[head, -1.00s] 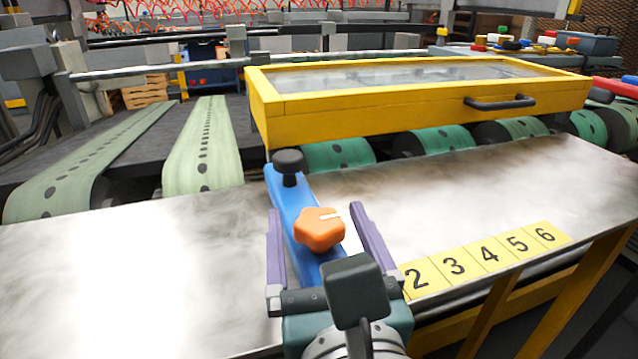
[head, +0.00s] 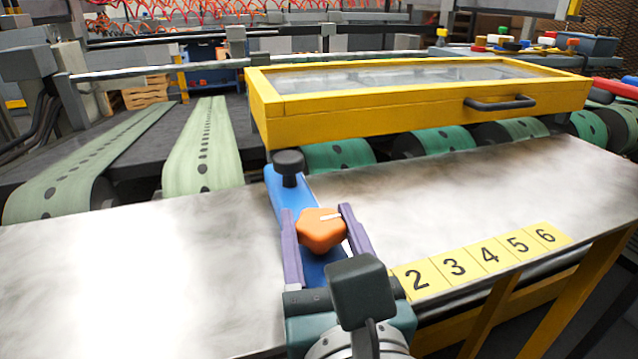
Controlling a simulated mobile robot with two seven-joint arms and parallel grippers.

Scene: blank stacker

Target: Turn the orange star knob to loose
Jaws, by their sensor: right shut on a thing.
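The orange star knob (head: 321,231) sits on top of a blue bar (head: 295,196) that lies across the metal table. A short white mark on the knob points to the right. My right gripper (head: 318,224) comes in from the bottom of the view, with one purple finger at the left side of the knob and one at its right. It is shut on the knob. The lower part of the blue bar is hidden behind the gripper. My left gripper is not in view.
A black knob (head: 289,167) stands at the bar's far end. Yellow number tiles (head: 453,265) lie along the metal table's (head: 130,265) front edge at the right. A yellow-framed guard (head: 420,110) with a black handle stands behind the table, and green belts (head: 203,150) run at the left.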

